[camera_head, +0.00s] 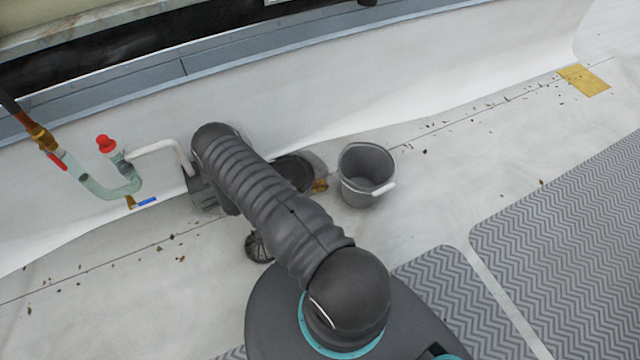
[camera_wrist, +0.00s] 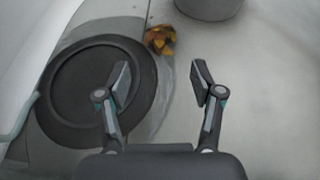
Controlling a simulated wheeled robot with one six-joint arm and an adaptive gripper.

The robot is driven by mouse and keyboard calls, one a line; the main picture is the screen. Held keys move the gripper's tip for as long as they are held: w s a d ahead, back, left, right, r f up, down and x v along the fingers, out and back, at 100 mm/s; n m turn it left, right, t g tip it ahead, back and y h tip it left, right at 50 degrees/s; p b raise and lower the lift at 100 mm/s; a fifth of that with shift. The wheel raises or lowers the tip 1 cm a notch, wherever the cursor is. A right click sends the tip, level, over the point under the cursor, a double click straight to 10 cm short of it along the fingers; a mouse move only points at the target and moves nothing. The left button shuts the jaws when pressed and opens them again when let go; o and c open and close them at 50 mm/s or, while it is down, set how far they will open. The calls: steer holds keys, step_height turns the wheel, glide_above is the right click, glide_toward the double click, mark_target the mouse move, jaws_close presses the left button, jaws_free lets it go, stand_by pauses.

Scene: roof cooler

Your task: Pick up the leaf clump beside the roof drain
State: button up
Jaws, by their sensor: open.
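The leaf clump (camera_wrist: 158,39) is a small orange-brown heap on the pale roof, just outside the upper right edge of the drain in the wrist view. In the head view the clump (camera_head: 320,186) shows between the drain and a grey bucket. The roof drain (camera_wrist: 98,85) is a dark round dish with a raised ring, partly behind my left finger. In the head view my arm covers part of the drain (camera_head: 295,170). My gripper (camera_wrist: 161,78) is open and empty, its fingers apart, with the clump beyond the fingertips. My gripper is hidden in the head view.
The grey bucket (camera_head: 367,174) stands just right of the clump; its base also shows in the wrist view (camera_wrist: 207,6). A dark domed strainer (camera_head: 258,247) lies near my base. Pipes with a red cap (camera_head: 106,144) stand at left. Grey walkway mats (camera_head: 560,250) lie at right.

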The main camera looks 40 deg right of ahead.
mark_target(319, 183)
steer(key=x, duration=0.7)
steer(key=shift+s+d+f, duration=0.1)
steer(key=shift+s+d, duration=0.05)
steer(key=shift+d, duration=0.15)
steer(key=shift+r+p+x, duration=0.1)
steer(key=shift+p+x, duration=0.2)
steer(key=shift+x, duration=1.05)
steer(key=shift+r+p+x, duration=0.15)
steer(key=shift+p+x, duration=0.1)
steer(key=shift+x, duration=1.15)
steer(key=shift+s, duration=0.1)
steer(key=c, duration=0.9)
